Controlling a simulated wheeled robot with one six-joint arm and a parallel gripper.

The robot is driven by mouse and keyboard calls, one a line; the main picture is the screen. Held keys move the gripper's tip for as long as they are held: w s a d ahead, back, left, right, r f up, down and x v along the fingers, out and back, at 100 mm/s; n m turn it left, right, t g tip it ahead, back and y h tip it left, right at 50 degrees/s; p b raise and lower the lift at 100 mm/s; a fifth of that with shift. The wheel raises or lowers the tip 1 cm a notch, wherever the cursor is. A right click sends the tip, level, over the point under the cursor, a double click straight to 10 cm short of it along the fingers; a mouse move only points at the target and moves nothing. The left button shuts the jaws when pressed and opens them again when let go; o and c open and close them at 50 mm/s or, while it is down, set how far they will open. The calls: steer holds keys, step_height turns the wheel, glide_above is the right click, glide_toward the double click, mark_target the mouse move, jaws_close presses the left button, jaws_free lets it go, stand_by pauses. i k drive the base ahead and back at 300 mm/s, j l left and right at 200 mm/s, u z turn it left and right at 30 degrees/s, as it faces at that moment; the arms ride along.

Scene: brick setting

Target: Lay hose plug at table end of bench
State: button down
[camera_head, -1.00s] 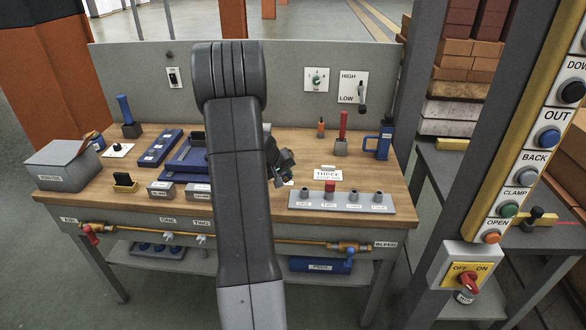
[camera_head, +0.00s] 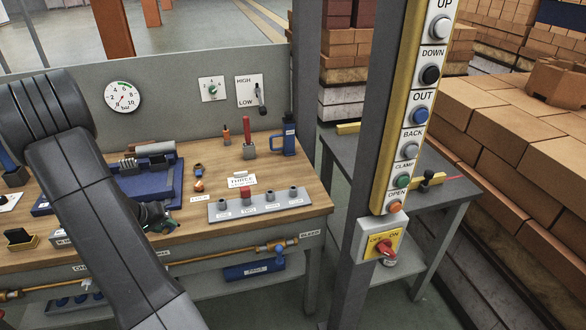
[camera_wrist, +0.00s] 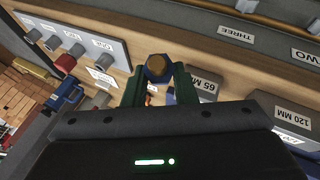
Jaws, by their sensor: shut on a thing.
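My gripper (camera_wrist: 157,88) is shut on a small plug with a round brown end and a dark blue collar (camera_wrist: 155,68), seen in the wrist view; this looks like the hose plug. In the head view my gripper (camera_head: 157,217) is over the front part of the wooden bench top (camera_head: 305,205), left of the grey socket strip (camera_head: 228,208). The plug cannot be made out there. The bench's right end lies beside the grey side table (camera_head: 340,150).
A small copper fitting (camera_head: 199,186) lies left of the label. The control post (camera_head: 370,130) rises at the right front.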

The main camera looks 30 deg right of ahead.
mark_target(297, 173)
steer(key=i+j+z, duration=0.5)
steer(key=z, duration=0.2)
steer(key=i+j+z, duration=0.15)
steer(key=j+z, duration=0.2)
steer(key=i+l+z, duration=0.1)
steer(key=i+l, duration=0.25)
